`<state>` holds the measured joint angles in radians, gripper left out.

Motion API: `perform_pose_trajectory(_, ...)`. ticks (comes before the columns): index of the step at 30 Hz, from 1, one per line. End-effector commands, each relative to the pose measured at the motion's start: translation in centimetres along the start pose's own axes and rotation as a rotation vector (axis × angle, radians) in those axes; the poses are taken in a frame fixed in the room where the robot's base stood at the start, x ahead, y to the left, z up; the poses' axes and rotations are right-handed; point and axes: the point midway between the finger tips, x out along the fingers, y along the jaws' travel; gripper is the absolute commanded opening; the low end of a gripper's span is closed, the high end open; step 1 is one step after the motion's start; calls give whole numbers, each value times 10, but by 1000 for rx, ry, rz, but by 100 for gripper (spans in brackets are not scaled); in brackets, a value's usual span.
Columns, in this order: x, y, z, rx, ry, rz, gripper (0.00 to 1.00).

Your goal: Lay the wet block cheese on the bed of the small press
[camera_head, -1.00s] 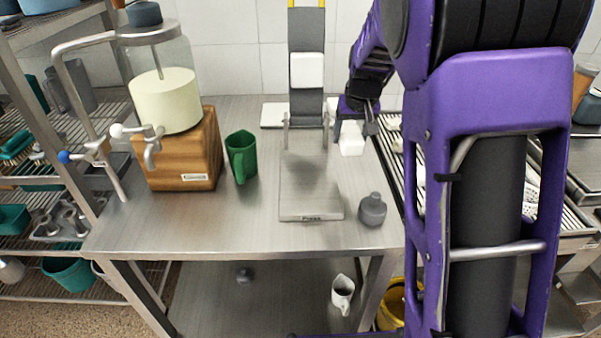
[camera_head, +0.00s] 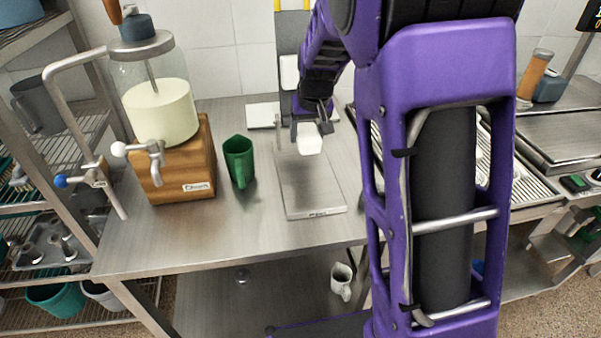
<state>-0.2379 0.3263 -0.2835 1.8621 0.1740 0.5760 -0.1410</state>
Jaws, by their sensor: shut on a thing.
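The wet block cheese is a small white block (camera_head: 309,139) held in my gripper (camera_head: 308,124). My gripper is shut on it, pointing down. It appears over the back half of the press bed, and I cannot tell whether the block touches the metal. The small press has a flat metal bed (camera_head: 312,190) with a label on its front edge. Its dark upright lever, with a white block (camera_head: 289,72) on it, stands at the back, partly hidden by my arm.
A glass churn (camera_head: 160,110) on a wooden base stands left, with a green jug (camera_head: 239,160) beside it. A white slab (camera_head: 263,115) lies behind the press. A slatted rack (camera_head: 520,185) is at right, partly behind my arm. The table's front left is clear.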

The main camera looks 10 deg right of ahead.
Motion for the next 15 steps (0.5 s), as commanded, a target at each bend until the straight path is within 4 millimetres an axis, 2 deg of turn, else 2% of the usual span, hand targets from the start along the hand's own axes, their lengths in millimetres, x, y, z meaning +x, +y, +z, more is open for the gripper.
perform_pose_trajectory(7, 43, 1, 19, 1, -5, 1, 0)
perform_pose_trajectory(15, 64, 0, 27, 1, -2, 1, 0)
